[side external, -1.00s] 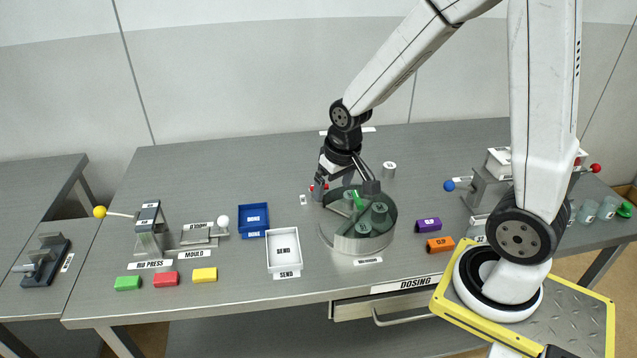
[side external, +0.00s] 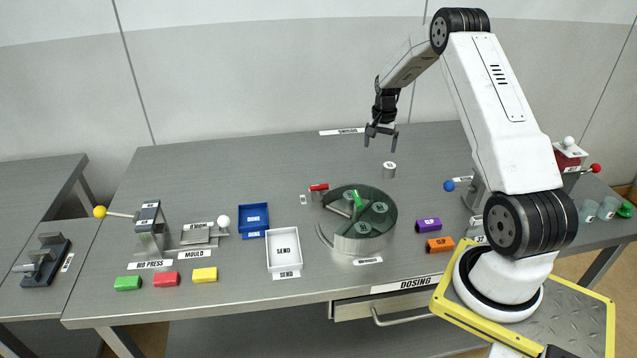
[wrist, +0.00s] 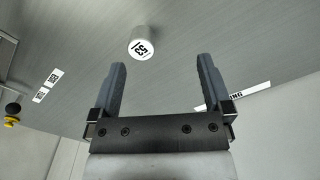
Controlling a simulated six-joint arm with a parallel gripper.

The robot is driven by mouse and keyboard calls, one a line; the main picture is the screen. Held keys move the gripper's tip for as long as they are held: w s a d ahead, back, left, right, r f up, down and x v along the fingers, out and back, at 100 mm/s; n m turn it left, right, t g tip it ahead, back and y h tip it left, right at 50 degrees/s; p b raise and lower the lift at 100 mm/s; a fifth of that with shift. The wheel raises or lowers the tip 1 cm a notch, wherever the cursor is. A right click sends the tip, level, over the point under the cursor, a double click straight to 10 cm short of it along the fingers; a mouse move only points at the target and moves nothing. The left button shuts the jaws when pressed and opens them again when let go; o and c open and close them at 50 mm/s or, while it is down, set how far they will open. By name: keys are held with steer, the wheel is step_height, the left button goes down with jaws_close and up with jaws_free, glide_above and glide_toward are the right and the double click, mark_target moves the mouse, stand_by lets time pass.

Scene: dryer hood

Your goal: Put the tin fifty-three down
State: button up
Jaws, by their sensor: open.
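My gripper (side external: 380,141) is open and empty, in the air above and a little left of the tin. Its two dark fingers (wrist: 161,72) are spread apart in the wrist view and touch nothing.
A blue tray (side external: 253,219) and a white SEND tray (side external: 284,252) are at left.

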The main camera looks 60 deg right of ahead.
steer(key=m, duration=0.2)
glide_above(390, 165)
steer(key=shift+w+f, duration=0.1)
steer(key=shift+f, duration=2.1)
steer(key=shift+f, duration=0.1)
steer(key=shift+a+f, duration=0.1)
steer(key=shift+f, duration=2.4)
jaws_close()
steer(key=shift+r, duration=0.15)
